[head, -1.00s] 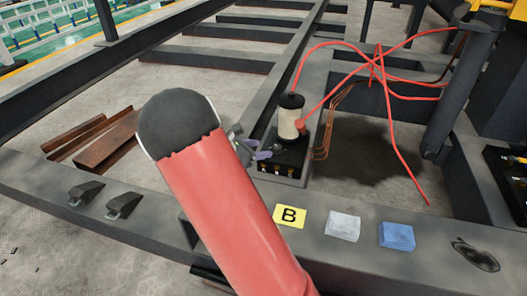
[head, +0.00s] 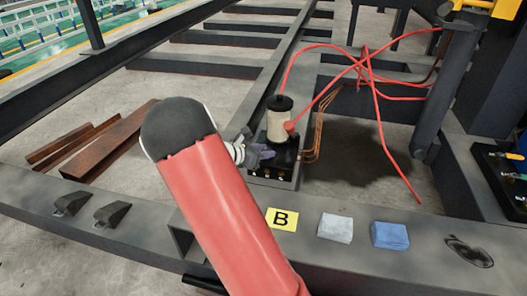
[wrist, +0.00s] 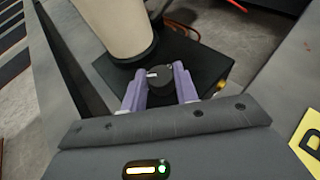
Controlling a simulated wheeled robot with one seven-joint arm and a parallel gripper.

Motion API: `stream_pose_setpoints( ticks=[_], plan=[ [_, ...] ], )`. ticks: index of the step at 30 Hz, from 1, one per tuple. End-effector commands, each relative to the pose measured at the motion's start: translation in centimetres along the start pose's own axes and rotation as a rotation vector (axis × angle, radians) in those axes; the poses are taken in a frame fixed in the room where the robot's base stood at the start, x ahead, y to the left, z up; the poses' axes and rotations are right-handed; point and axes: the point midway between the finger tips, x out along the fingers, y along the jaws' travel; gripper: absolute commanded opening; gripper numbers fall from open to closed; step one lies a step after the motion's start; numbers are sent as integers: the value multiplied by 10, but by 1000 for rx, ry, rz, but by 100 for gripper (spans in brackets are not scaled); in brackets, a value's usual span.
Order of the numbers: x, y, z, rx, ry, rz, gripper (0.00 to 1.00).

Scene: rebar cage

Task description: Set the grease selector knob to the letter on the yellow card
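The yellow card (head: 282,219) shows a black letter B and lies flat on the dark beam; part of it shows at the right edge of the wrist view (wrist: 310,145). The grease unit is a black box (head: 272,172) with a cream cylinder (head: 280,125) on it. The selector knob (wrist: 159,77) is round and black, with a white mark pointing left in the wrist view. My gripper (head: 262,151) is at the box. Its purple fingers stand either side of the knob, apart; whether they touch it is unclear. The letters around the knob are not readable.
A white block (head: 335,228) and a blue block (head: 390,235) lie right of the card. Red hoses (head: 375,95) rise behind the box, and copper lines (head: 314,135) run beside it. Two dark wedges (head: 113,213) sit on the beam at left.

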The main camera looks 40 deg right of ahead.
Motion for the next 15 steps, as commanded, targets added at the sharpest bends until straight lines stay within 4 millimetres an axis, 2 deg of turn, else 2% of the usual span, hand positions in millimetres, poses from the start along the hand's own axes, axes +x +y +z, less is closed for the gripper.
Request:
stream_pose_setpoints(
  ticks=[1, 3, 15],
  plan=[
    [0, 0, 0, 0, 0, 0, 16],
    [0, 0, 0, 0, 0, 0, 7],
    [-2, 2, 4, 32, -1, -84, 7]
  ],
)
